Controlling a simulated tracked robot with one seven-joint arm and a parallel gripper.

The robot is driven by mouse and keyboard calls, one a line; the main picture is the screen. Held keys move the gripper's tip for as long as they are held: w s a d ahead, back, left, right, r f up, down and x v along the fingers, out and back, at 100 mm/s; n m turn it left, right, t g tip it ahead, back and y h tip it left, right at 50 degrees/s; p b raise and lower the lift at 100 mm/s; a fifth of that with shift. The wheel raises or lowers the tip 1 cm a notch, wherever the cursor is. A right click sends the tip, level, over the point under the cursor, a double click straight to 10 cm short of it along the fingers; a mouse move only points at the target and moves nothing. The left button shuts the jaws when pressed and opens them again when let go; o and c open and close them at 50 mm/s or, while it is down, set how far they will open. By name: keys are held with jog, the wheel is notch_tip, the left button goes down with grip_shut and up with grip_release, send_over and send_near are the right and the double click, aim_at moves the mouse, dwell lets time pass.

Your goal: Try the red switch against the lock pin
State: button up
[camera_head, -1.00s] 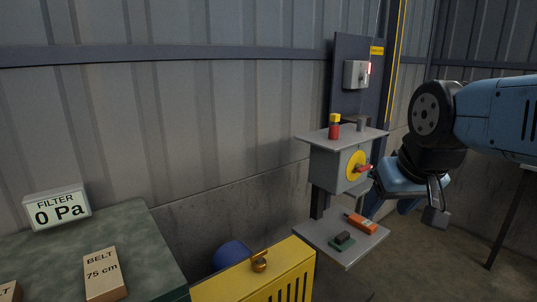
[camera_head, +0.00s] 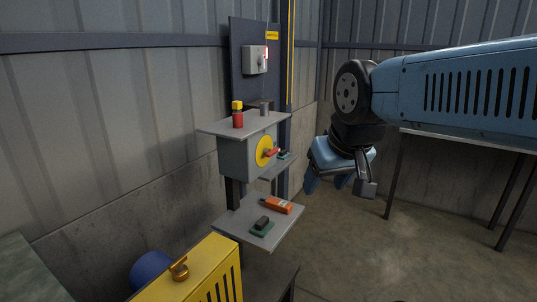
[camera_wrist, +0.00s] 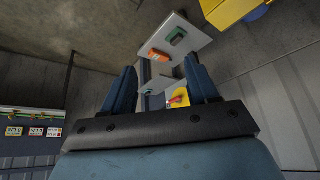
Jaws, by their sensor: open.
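The red switch (camera_head: 271,153) is a red handle on a yellow disc (camera_head: 263,151), on the front of a grey box (camera_head: 235,159). It also shows in the wrist view (camera_wrist: 178,99), beside the right finger. I cannot make out a lock pin at the switch. My gripper (camera_head: 328,183) is open and empty, to the right of the box and apart from it. In the wrist view its two fingers (camera_wrist: 161,84) point toward the shelves, with nothing between them touching either finger.
A lower shelf (camera_head: 230,222) bears an orange device (camera_head: 276,205) and a dark block on a green base (camera_head: 262,226). A red-and-yellow item (camera_head: 238,116) stands on the box's top. A yellow cabinet (camera_head: 203,262) is in front; open floor (camera_head: 400,245) lies right.

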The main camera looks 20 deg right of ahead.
jog(key=o, duration=0.3)
jog(key=shift+f, duration=0.15)
jog(key=o, duration=0.5)
jog(key=w+a+f+m+g+y, duration=0.1)
jog(key=m, duration=0.1)
jog(key=w+a+f+m+g+y, duration=0.1)
jog(key=f, duration=0.1)
jog(key=w+a+f+m+g+y, duration=0.1)
jog(key=m+y, duration=0.1)
jog(key=shift+w+f+m+g, duration=0.1)
jog(key=shift+f+m+g, duration=0.1)
jog(key=shift+m+g, duration=0.1)
jog(key=m+t+y, duration=0.9)
jog(key=m+t, duration=0.2)
jog(key=m, duration=1.1)
send_near(275, 152)
jog(key=x, duration=0.8)
jog(key=shift+w+a, duration=0.15)
jog(key=shift+w, duration=0.1)
